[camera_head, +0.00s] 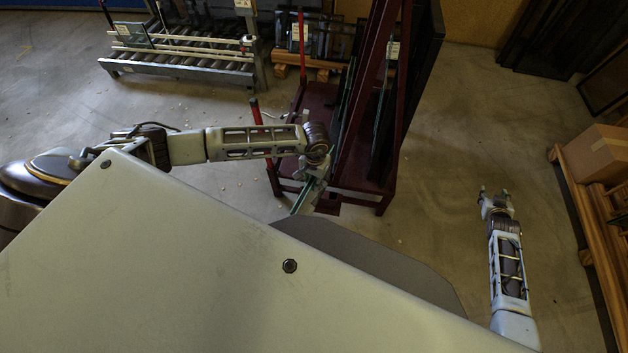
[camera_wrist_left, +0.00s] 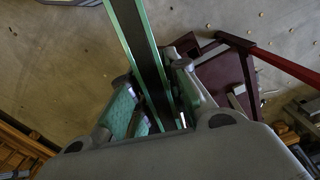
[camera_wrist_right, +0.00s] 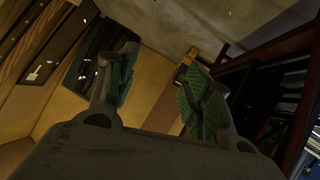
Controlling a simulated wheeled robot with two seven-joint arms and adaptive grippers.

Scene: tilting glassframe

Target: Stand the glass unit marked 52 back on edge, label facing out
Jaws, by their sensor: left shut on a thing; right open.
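My left gripper (camera_head: 313,178) is shut on a glass unit (camera_head: 303,200) at the near left side of a dark red rack. In the left wrist view, the glass unit (camera_wrist_left: 130,25) shows as a narrow dark band with two green edges between the fingers (camera_wrist_left: 155,95). No label or number is readable on it, so I cannot confirm that it is 52. My right gripper (camera_head: 495,194) is open and empty over the floor at right; its spread fingers (camera_wrist_right: 153,85) show in the right wrist view. The dark red rack (camera_head: 362,194) holds upright panes on its far part.
A roller conveyor (camera_head: 185,68) stands at the back left. Labelled panes (camera_head: 325,38) stand behind the rack. A cardboard box (camera_head: 597,153) sits on wooden pallets at right. Dark frames lean at the back right. Floor between rack and pallets is clear.

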